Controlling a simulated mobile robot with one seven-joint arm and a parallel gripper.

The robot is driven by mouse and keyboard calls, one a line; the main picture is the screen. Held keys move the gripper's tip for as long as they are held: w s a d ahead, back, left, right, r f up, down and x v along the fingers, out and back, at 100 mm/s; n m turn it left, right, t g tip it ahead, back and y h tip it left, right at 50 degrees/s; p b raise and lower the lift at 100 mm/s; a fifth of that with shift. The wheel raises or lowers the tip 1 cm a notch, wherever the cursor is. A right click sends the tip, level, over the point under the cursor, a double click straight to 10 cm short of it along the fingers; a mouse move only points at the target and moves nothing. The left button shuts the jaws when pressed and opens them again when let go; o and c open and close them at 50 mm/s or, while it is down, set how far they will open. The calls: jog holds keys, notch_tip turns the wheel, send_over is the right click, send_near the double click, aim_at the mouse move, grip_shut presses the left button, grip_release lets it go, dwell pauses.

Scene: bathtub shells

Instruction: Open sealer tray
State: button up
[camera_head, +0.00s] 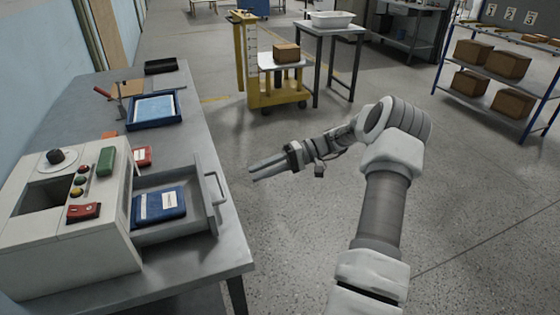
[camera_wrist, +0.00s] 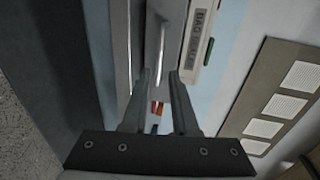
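The sealer (camera_head: 70,225) is a pale box machine on the left bench, with a dial, coloured buttons and a red switch. Its grey tray (camera_head: 180,235) stands pulled out to the right; a blue labelled packet (camera_head: 158,206) lies in it. The tray's bar handle (camera_head: 213,188) is on its right end. My gripper (camera_head: 252,172) is to the right of the handle, fingers pointing at it, apart from it and empty. In the wrist view, my gripper's fingers (camera_wrist: 162,74) are apart, with the handle (camera_wrist: 160,45) ahead between them.
The grey bench (camera_head: 205,150) also holds a blue-framed tray (camera_head: 155,108), a clamp-like tool (camera_head: 118,97) and a black roll (camera_head: 161,66). A yellow cart (camera_head: 262,70), a table (camera_head: 335,31) and a box shelf (camera_head: 500,70) stand farther back. Floor right of the bench is clear.

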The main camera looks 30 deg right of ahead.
jog(key=v, duration=0.6)
dwell(0.4)
